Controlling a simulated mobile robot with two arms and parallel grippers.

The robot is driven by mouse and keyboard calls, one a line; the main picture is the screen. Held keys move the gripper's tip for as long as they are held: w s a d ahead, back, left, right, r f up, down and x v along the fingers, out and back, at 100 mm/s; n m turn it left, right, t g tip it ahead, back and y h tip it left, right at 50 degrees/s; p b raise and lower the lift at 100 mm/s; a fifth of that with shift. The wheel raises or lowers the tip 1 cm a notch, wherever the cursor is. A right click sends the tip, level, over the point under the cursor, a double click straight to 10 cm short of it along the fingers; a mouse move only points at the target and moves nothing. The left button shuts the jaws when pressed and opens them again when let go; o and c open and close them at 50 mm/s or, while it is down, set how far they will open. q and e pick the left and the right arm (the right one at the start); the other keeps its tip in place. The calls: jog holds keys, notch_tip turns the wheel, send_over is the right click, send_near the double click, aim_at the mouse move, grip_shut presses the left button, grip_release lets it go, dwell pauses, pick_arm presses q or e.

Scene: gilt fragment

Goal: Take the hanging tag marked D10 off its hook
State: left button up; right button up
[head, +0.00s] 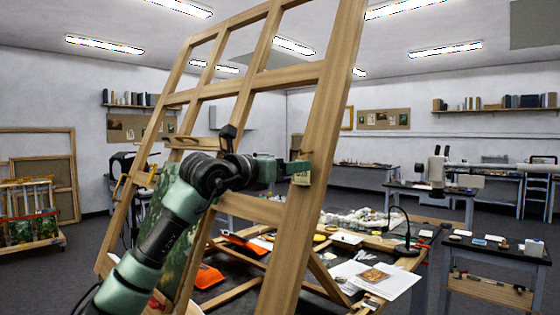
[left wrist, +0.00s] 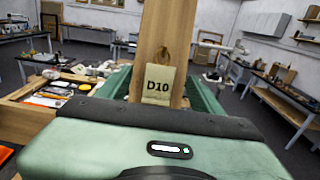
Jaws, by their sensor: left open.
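The tag marked D10 (left wrist: 159,84) is a cream card with dark lettering. It hangs upright from a small brass-coloured hook (left wrist: 164,54) on the face of a wooden upright (left wrist: 172,25). In the head view the tag (head: 302,178) shows small beside the frame's right upright (head: 318,130), at my gripper's tip. My left gripper (head: 298,167) is open; in the left wrist view its green fingers (left wrist: 160,95) lie to either side of the tag. The gripper body hides what lies below the tag. My right gripper is in neither view.
The large wooden frame leans across the head view, with crossbars (head: 255,208) near my left arm. Behind it a worktable (head: 405,262) holds papers, a lamp (head: 408,230) and orange-handled items. A side table (head: 495,255) stands right. Floor shows at far left.

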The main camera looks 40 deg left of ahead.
aim_at(299, 182)
pick_arm(q)
jog(key=w, duration=0.1)
jog(key=w+p, duration=0.1)
jog(key=w, duration=0.2)
jog(key=shift+w+d+p, duration=0.2)
jog(key=shift+d+p, duration=0.05)
jog(key=shift+p, duration=0.15)
jog(key=shift+c, duration=0.3)
